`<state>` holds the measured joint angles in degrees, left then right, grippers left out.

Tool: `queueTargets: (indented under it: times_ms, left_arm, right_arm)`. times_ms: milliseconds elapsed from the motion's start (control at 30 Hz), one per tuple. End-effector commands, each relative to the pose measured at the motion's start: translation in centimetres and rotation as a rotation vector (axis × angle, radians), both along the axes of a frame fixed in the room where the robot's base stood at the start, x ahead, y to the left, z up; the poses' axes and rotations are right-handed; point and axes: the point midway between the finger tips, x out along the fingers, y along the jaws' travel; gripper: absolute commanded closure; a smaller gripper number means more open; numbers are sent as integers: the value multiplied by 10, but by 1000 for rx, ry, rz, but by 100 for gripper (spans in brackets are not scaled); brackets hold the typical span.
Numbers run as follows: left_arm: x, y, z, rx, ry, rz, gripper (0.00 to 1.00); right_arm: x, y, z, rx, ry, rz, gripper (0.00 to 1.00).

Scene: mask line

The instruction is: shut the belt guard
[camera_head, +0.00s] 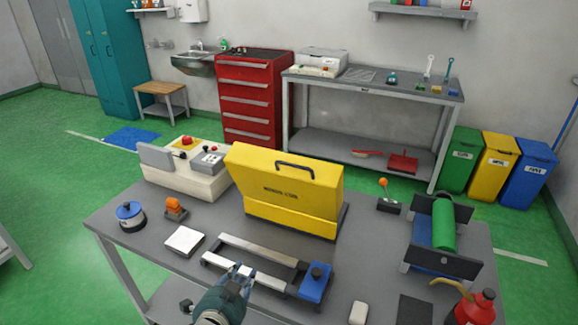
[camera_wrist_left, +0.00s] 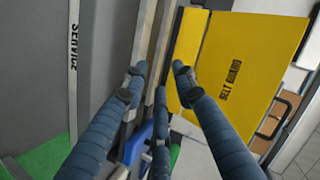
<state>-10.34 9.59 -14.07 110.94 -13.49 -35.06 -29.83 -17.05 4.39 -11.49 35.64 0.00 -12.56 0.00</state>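The belt guard (camera_head: 285,180) is a yellow panel with a black handle (camera_head: 295,168) along its top edge. It stands raised and tilted above a lower yellow strip (camera_head: 290,218), at the back middle of the grey table. In the left wrist view the guard (camera_wrist_left: 245,65) shows its "BELT GUARD" lettering at the right. My left gripper (camera_head: 238,272) is in front of the guard, over the near rail, apart from the panel. In the left wrist view its blue fingers (camera_wrist_left: 158,82) are spread with nothing held between them. My right gripper is not in view.
A control box (camera_head: 190,168) stands left of the guard. A green roller (camera_head: 443,222) and a red can (camera_head: 474,308) are at the right.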

Motion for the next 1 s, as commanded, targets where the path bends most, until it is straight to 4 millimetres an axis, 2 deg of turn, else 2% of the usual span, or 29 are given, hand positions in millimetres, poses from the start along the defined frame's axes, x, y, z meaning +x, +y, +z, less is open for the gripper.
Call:
queueTargets:
  times_ms: [33, 200, 300, 400, 500, 633, 1000]
  left_arm:
    - [17, -6, 25, 52, -81, -40, 73]
    - [56, -32, 112, 260, -371, -174, 73]
    - [69, -51, 162, 386, -538, -237, 73]
    - [73, -65, 197, 484, -661, -278, 73]
    - [76, -73, 214, 530, -718, -296, 73]
    - [89, -79, 220, 538, -728, -298, 73]
    - [152, -99, 234, 533, -724, -296, 73]
  right_arm:
    - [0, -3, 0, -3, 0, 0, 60]
    - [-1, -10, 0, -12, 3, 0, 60]
    - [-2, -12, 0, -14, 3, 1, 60]
    - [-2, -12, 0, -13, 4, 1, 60]
    - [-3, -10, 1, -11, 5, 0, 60]
    - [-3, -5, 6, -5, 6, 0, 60]
    - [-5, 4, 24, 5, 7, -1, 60]
